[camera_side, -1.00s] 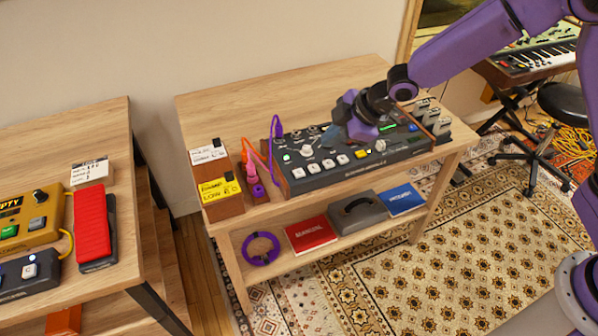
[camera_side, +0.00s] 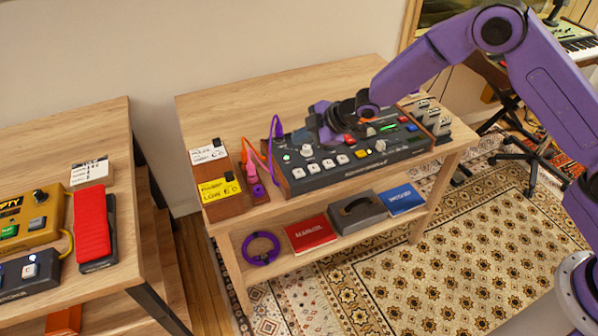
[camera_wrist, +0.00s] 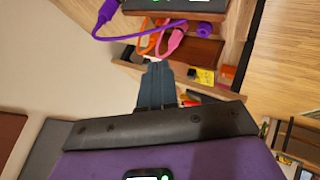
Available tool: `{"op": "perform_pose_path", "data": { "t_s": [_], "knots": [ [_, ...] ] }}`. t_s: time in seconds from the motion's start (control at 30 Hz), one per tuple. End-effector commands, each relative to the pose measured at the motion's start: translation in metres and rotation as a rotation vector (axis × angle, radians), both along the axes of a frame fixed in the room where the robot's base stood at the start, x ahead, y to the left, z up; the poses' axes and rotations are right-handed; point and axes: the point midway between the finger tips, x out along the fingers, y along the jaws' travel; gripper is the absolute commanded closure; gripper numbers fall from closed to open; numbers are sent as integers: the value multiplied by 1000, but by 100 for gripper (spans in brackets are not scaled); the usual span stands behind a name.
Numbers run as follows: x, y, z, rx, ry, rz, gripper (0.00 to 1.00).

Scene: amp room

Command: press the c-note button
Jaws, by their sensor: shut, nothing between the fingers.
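The dark synth unit (camera_side: 345,172) with wooden ends sits on the wooden table. A row of white square buttons (camera_side: 312,167) and a yellow button (camera_side: 361,154) run along its front; their labels are too small to read, so I cannot tell which is the c-note button. My gripper (camera_side: 304,137) is over the back left part of the unit, behind the white buttons and apart from them. Its blue-grey fingers (camera_wrist: 157,85) are shut and empty in the wrist view. The gripper hides some back controls.
Purple (camera_side: 276,128), orange and pink cables stand at the unit's left end, next to boxes with a white label and a yellow label (camera_side: 218,189). Small grey boxes (camera_side: 437,122) stand at its right. The table's back left is clear.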

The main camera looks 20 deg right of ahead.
Motion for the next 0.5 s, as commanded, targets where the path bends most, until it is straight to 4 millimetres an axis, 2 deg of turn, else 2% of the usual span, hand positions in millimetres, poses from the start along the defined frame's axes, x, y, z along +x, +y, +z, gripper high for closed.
{"op": "perform_pose_path", "data": {
  "t_s": [0.17, 0.5],
  "knots": [
    [0, -1, -13, -1, 3, -1, 100],
    [0, 0, -55, -1, 3, -1, 100]
  ]
}}
